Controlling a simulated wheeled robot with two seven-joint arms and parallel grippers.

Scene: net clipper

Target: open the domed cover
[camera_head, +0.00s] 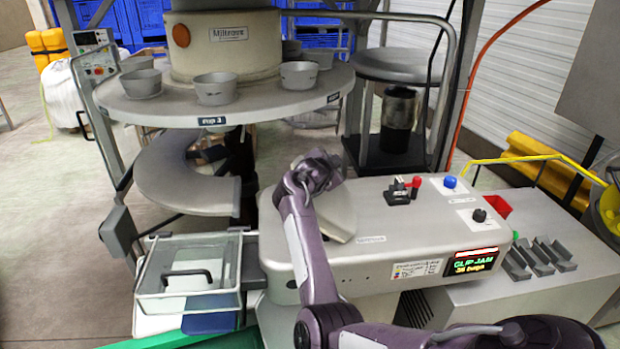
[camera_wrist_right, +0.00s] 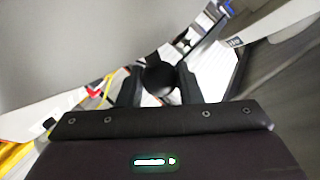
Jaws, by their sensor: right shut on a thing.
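The clipper machine (camera_head: 300,255) stands in front of me with a pale grey housing. A smooth grey curved piece (camera_head: 338,222), which looks like the domed cover, shows on its left part, partly hidden by my right arm. I cannot tell how far it is raised. My right gripper (camera_head: 318,172) is over the back of this piece. In the right wrist view, a round black knob (camera_wrist_right: 160,77) sits between the two dark fingers of the gripper, which is shut on it. What the knob is fixed to is hidden. My left gripper is not in view.
A lit screen reading "CLIP JAM" (camera_head: 472,262) is on the housing's front. A blue button (camera_head: 449,182) and a black knob (camera_head: 479,215) are on top at right. A clear lidded box (camera_head: 190,270) stands at left. A round table (camera_head: 250,110) with several bowls is behind.

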